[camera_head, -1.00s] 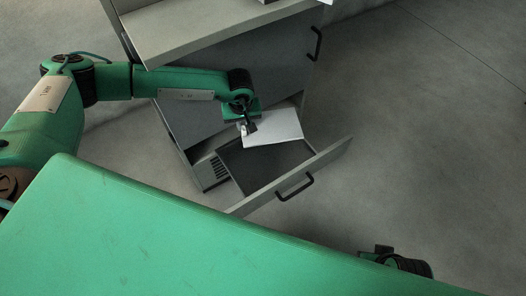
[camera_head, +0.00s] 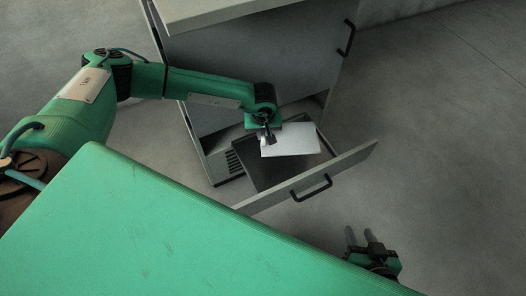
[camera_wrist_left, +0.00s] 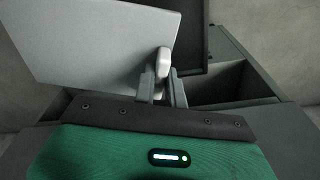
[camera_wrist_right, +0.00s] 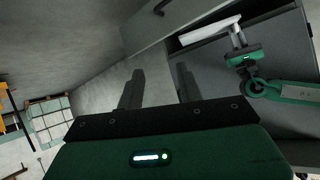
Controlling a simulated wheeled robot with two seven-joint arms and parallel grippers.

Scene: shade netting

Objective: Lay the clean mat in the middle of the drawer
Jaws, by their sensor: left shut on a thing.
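The clean mat is a flat white sheet (camera_head: 293,140), held over the open drawer (camera_head: 262,173), near its back part. My left gripper (camera_head: 270,137) is shut on the mat at its left edge. In the left wrist view the mat (camera_wrist_left: 95,42) spreads up and left, and a white tab (camera_wrist_left: 163,62) sits between the fingers (camera_wrist_left: 163,90). The mat also shows edge-on in the right wrist view (camera_wrist_right: 208,34). Whether it touches the drawer floor is unclear. My right gripper (camera_head: 360,236) is open and empty, in front of the drawer and to the right.
The drawer front with its black handle (camera_head: 312,188) stands out from the grey cabinet (camera_head: 270,65). A worktop (camera_head: 215,12) overhangs above. The floor at right is clear. Stacked boxes (camera_wrist_right: 48,120) stand far off.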

